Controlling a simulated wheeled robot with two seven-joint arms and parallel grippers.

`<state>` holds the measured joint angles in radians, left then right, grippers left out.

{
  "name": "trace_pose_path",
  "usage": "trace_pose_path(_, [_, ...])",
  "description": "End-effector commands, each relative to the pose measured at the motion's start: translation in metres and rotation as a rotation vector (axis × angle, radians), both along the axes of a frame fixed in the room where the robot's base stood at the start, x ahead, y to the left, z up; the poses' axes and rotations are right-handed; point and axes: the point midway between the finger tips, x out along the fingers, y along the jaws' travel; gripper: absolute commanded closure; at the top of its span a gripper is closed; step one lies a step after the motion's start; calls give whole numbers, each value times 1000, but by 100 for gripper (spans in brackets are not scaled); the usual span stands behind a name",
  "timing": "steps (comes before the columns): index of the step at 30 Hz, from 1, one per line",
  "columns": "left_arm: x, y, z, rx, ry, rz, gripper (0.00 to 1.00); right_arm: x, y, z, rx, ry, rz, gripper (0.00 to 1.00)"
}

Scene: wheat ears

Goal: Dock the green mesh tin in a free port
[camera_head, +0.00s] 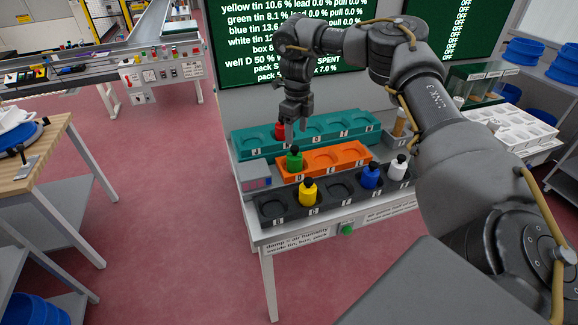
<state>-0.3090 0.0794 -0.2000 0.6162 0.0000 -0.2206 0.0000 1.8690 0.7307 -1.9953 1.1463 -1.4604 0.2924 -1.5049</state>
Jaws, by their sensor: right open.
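The green tin (294,161), with a dark top, stands upright in the left end of the orange rack (333,172). My right gripper (291,134) points down just above and behind it, close to the red tin (279,131). Its jaws are open, with nothing visibly held. The teal rack (243,146) behind holds the red tin near its left end and has several empty round wells to the right. The dark front rack (262,221) holds the yellow tin (308,193), blue tin (371,177) and white tin (398,168), with empty wells between. My left gripper is out of view.
A grey box (254,173) sits left of the orange rack on the table. A white tray (517,130) with compartments stands to the right behind my right arm. A wall screen (345,77) is behind.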

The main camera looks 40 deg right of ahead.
Motion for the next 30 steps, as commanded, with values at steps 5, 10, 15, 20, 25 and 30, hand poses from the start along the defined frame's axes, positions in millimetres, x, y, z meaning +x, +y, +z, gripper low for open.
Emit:
trace_pose_path(5, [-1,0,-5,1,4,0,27,3,4,-5,0,0,7,41])
trace_pose_path(10, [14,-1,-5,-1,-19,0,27,5,8,-27,2,4,13,41])
trace_pose_path(15, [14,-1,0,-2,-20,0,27,6,8,-49,-1,3,14,41])
trace_pose_path(20, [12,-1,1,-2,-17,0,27,5,7,-60,0,0,12,41])
trace_pose_path(25, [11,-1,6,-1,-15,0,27,4,5,-64,-1,2,9,41])
trace_pose_path(30, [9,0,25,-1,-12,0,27,2,3,-86,-2,5,8,41])
